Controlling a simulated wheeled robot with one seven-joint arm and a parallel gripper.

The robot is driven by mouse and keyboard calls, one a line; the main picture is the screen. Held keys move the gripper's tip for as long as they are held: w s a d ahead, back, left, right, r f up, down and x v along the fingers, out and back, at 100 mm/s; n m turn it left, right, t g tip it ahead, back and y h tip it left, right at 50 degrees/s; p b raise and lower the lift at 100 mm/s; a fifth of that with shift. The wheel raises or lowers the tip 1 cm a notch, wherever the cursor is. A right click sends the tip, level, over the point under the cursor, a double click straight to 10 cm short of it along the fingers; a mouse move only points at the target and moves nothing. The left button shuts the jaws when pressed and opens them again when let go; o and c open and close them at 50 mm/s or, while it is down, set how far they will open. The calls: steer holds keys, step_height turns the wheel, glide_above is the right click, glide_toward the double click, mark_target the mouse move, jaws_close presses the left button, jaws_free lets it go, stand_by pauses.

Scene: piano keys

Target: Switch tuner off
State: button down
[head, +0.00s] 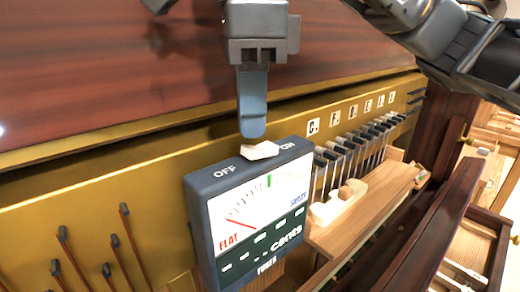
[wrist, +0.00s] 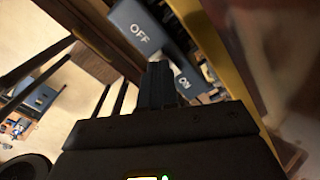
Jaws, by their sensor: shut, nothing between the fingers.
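The tuner (head: 215,240) is a dark blue-grey box with a dial face reading FLAT, cents and TUNER. Its top carries the words OFF at left and ON at right, with a cream rocker switch (head: 260,151) between them. My gripper (head: 253,131) is shut and empty, pointing down, its tips right at the switch's upper left edge. I cannot tell whether they touch it, nor which way the switch is set.
A gold rail (head: 120,175) with lettered tags runs behind the tuner, under a dark red wooden panel (head: 110,70). Several thin dark-tipped rods (head: 115,243) stand at lower left.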

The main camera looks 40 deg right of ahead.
mark_target(253, 148)
steer(key=shift+f+b, duration=0.95)
steer(key=shift+b, duration=0.1)
stand_by(0.9)
steer(key=shift+r+p, duration=1.65)
steer(key=shift+r, duration=1.9)
